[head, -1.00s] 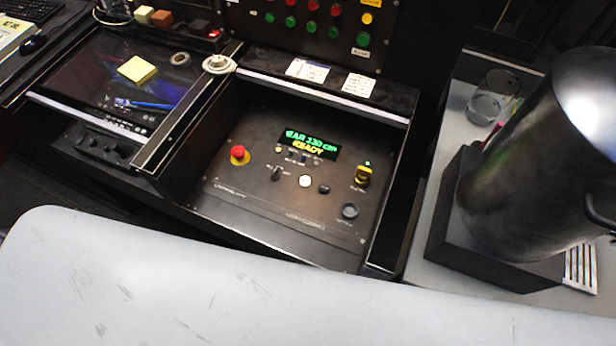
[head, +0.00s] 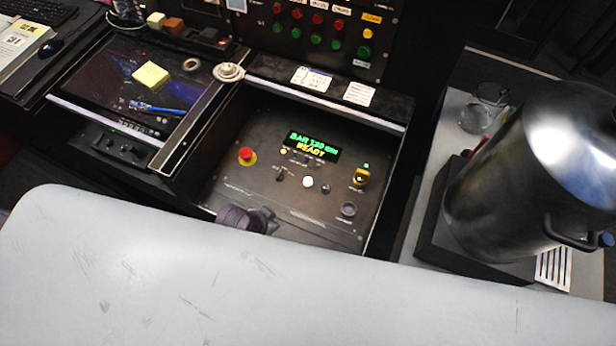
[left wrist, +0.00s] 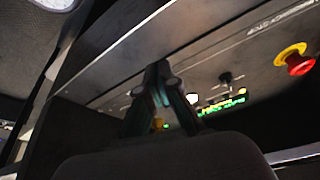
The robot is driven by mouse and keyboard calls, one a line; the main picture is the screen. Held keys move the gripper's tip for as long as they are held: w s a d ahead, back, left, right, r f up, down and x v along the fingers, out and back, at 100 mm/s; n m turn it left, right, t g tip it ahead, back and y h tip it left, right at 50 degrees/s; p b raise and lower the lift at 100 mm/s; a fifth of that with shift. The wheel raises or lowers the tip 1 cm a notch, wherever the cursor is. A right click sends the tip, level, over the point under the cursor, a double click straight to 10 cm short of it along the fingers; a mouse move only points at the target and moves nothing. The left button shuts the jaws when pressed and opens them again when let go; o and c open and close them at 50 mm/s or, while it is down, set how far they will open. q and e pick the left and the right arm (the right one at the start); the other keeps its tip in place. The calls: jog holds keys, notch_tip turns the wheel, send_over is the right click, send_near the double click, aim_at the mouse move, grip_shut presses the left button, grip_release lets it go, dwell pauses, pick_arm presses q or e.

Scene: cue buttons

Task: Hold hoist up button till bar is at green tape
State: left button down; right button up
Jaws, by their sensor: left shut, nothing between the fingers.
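The dark control panel (head: 232,187) sits in a recessed console and has a lit display (head: 312,146) reading BAR 130 cm, READY. Below the display are a white button (head: 308,182), a dark button (head: 326,189) and a black selector knob (head: 280,174). Their labels are too small to read. My left gripper (head: 268,216) is at the panel's near edge, below these controls and apart from the white button. In the left wrist view the left gripper (left wrist: 160,72) is shut and empty. The green tape and bar are not visible. My right gripper is not in view.
A red emergency stop (head: 246,154) is at the panel's left and a yellow switch (head: 361,176) at its right. A large metal pot (head: 525,170) stands on the right. Raised console walls border the panel. Sticky notes (head: 150,75) lie at the left.

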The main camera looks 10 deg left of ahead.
pick_arm(q)
jog(key=w+d+r+m+t+h+p, duration=0.25)
jog(key=w+d+m, duration=0.3)
jog(key=w, duration=0.45)
notch_tip(320, 180, up, 3)
jog(key=m+t, duration=0.1)
jog(key=m, duration=0.4)
send_over(307, 183)
jog(key=shift+h, duration=0.35)
notch_tip(307, 183, down, 8)
jog(key=b, duration=0.6)
jog(key=shift+r+b, duration=0.15)
jog(key=shift+b, duration=0.25)
jog(key=shift+f+b, duration=0.55)
jog(key=shift+b, duration=0.05)
